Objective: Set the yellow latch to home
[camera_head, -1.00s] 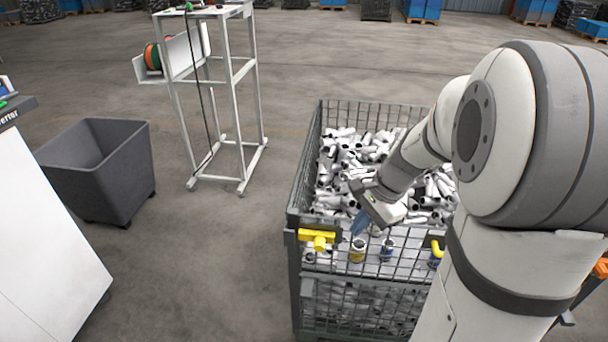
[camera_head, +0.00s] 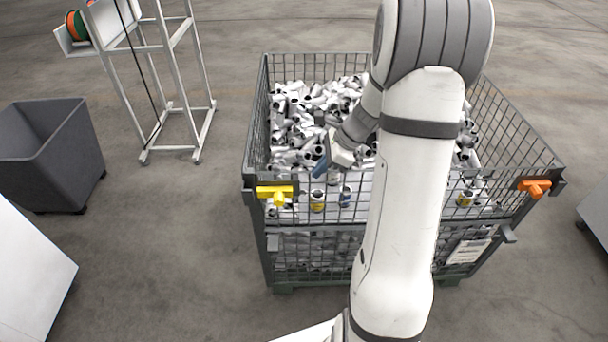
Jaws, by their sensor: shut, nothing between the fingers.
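The yellow latch (camera_head: 275,192) sits on the front left corner of a grey wire-mesh crate (camera_head: 262,230). It shows a horizontal yellow bar with a short knob hanging at its middle. My gripper (camera_head: 320,170) is above the front edge of the crate, to the right of the yellow latch and apart from it. Its blue fingers are shut and point down to the left. An orange latch (camera_head: 535,188) sits on the crate's front right corner. My arm hides the middle of the crate's front.
The crate holds many white pipe fittings (camera_head: 300,115). Several coloured cans, one of them yellow (camera_head: 317,200), stand behind the front mesh. A dark grey bin (camera_head: 50,150) and a white frame stand (camera_head: 175,90) are to the left.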

